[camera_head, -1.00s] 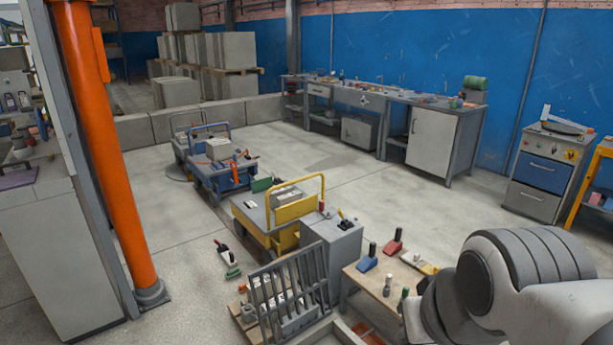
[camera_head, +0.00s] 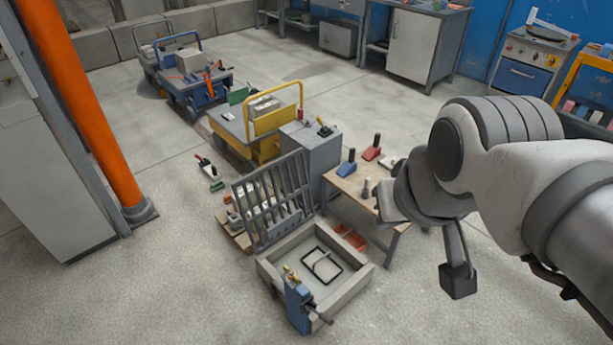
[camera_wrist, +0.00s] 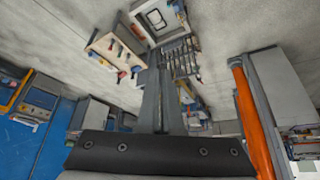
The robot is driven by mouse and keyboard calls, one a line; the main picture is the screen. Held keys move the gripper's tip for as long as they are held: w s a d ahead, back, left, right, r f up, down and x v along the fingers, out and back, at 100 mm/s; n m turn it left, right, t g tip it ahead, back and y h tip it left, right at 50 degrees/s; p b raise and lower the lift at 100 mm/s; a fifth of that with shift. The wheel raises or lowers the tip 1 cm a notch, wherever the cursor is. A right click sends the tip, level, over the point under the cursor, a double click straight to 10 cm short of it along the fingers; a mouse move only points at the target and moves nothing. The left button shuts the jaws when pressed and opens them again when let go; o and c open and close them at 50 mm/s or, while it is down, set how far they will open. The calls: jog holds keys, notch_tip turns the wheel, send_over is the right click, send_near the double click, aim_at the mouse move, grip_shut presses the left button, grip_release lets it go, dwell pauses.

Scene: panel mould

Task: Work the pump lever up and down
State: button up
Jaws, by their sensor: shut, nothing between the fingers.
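The blue hand pump (camera_head: 297,302) stands at the front left corner of the grey square mould (camera_head: 348,292), low in the head view. Brass fittings sit on its top. A dark bar, which looks like the lever, sticks out low on its right side. My gripper (camera_wrist: 161,66) shows in the wrist view with its two long grey fingers together and nothing between them. It is well away from the pump and touches nothing. The mould also shows at the top of the wrist view (camera_wrist: 141,22). I cannot make out the lever there.
A wooden table (camera_head: 345,190) with red and blue hand tools stands behind the mould, below my arm. A grey slatted rack (camera_head: 262,232) stands behind the mould on the left. A yellow-railed cart (camera_head: 245,128) is farther back. The floor left and in front is clear.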

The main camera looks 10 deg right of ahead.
jog(key=shift+o, duration=1.2)
jog(key=shift+w+f, duration=0.1)
jog(key=o, duration=0.6)
jog(key=shift+g+h, duration=0.5)
jog(key=w+f, duration=0.1)
jog(key=w+d+f+b, duration=0.1)
jog(key=w+f+b, duration=0.1)
jog(key=shift+w+d+f, duration=0.15)
jog(key=shift+d, duration=0.15)
jog(key=w+d+f+n+g+b, duration=0.1)
jog(key=w+d+f+b, duration=0.1)
jog(key=w+f, duration=0.35)
jog(key=w+d+f+n+g+h+b, duration=0.1)
jog(key=w+f+b, duration=0.15)
jog(key=f, duration=0.65)
jog(key=w+d+f+n+g+b, duration=0.1)
jog(key=w+d+f+b, duration=0.1)
jog(key=w+f, duration=0.4)
jog(key=n+g+y+b, duration=0.3)
jog(key=y+b, duration=0.1)
jog(key=b, duration=0.3)
send_near(332, 320)
jog(key=b+x, duration=0.4)
jog(key=x, duration=0.7)
jog(key=shift+f, duration=0.1)
jog(key=shift+c, duration=0.2)
grip_shut()
